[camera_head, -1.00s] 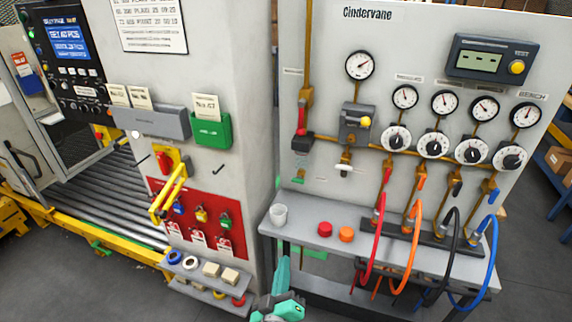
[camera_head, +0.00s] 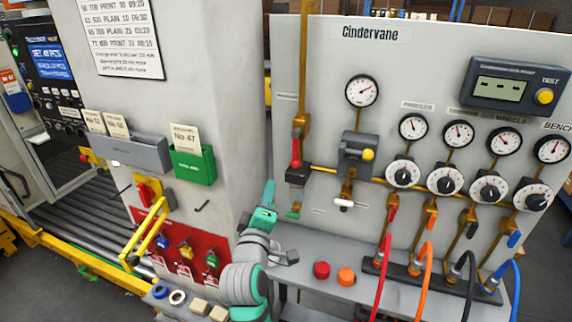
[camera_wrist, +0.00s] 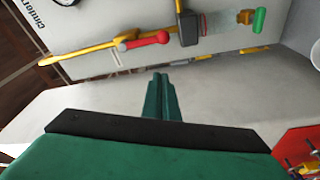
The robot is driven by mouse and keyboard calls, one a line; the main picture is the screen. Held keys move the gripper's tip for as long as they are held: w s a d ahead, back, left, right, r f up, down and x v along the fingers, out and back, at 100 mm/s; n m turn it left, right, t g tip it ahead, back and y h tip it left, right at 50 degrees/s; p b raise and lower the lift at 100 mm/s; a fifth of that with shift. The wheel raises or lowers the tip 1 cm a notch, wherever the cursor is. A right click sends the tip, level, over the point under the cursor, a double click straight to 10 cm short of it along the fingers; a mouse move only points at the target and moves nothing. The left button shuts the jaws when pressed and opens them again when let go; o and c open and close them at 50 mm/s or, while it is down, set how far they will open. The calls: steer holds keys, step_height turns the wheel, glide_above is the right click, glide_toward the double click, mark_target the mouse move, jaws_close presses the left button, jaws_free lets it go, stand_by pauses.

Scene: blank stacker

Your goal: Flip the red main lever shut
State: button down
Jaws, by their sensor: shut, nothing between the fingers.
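The red main lever (camera_head: 297,150) is on the brass pipe at the left side of the Cindervane panel, just above a dark valve block (camera_head: 298,174). Its handle lies along the pipe. In the wrist view the red lever (camera_wrist: 150,40) shows at top centre, with the dark block (camera_wrist: 188,27) to its right. My gripper (camera_head: 269,188) is shut and empty, pointing up, left of and below the lever, apart from it. Its closed fingers (camera_wrist: 160,95) show in the wrist view, below the lever in the picture.
A green-tipped fitting (camera_head: 293,213) hangs below the valve block. A gauge (camera_head: 362,91) and regulator (camera_head: 357,155) stand to the right. The machine cabinet (camera_head: 225,100) is close on the left. A shelf (camera_head: 340,255) with red and orange buttons (camera_head: 333,273) juts out below.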

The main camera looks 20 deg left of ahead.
mark_target(296, 149)
steer(key=shift+a+r, duration=0.2)
steer(key=shift+a, duration=0.15)
steer(key=w+d, duration=0.1)
steer(key=w, duration=1)
steer(key=shift+w+d+f, duration=0.15)
steer(key=shift+w+f, duration=0.05)
